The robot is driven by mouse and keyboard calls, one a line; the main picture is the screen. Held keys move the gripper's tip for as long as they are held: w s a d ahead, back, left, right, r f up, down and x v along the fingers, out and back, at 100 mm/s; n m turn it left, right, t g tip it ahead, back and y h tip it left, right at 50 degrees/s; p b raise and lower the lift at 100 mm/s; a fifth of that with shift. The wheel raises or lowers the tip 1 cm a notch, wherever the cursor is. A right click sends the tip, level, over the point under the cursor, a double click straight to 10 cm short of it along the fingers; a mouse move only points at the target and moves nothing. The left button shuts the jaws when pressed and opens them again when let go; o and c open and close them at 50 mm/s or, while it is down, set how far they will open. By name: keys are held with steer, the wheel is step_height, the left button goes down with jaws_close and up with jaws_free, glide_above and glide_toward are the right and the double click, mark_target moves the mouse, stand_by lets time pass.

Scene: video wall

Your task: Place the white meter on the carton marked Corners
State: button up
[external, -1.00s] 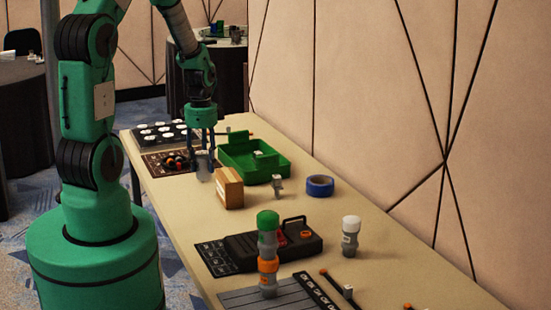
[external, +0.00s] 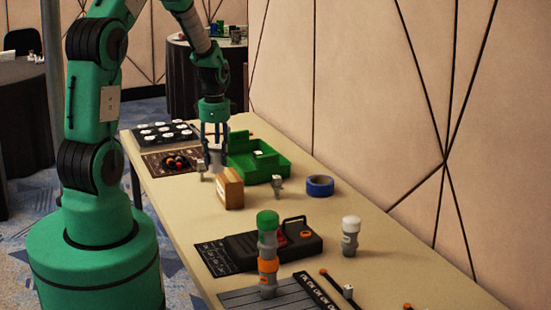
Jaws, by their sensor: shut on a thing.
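My gripper (external: 215,160) points down over the far part of the table, behind the brown carton and left of the green tray. It is shut on a small pale grey-white thing (external: 216,157), partly hidden by the fingers. I cannot tell for sure whether this is the white meter. The brown carton (external: 230,189) stands on the table just in front of the gripper; its marking is not legible. A white-capped grey cylinder (external: 350,238) stands upright, apart from the gripper, at the right near the wall side.
A green tray (external: 270,170) lies right of the gripper. Small grey pieces stand beside the carton (external: 202,171) and (external: 278,186). Blue tape (external: 320,186), a black case (external: 270,244) and a green-topped upright stack (external: 268,240) are nearer. Bare tabletop lies between tape and case.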

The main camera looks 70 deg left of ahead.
steer(key=w+a, duration=0.1)
steer(key=w, duration=0.1)
steer(key=w+a, duration=0.2)
steer(key=w+a+b, duration=0.1)
steer(key=w+a, duration=0.1)
steer(key=shift+a+f, duration=0.2)
steer(key=shift+f, duration=0.1)
steer(key=shift+f+b, duration=0.4)
steer(key=shift+f, duration=1.4)
steer(key=shift+f, duration=0.1)
steer(key=o, duration=1.3)
step_height(320, 180, up, 12)
steer(key=shift+r+p, duration=0.1)
steer(key=shift+p, duration=1.1)
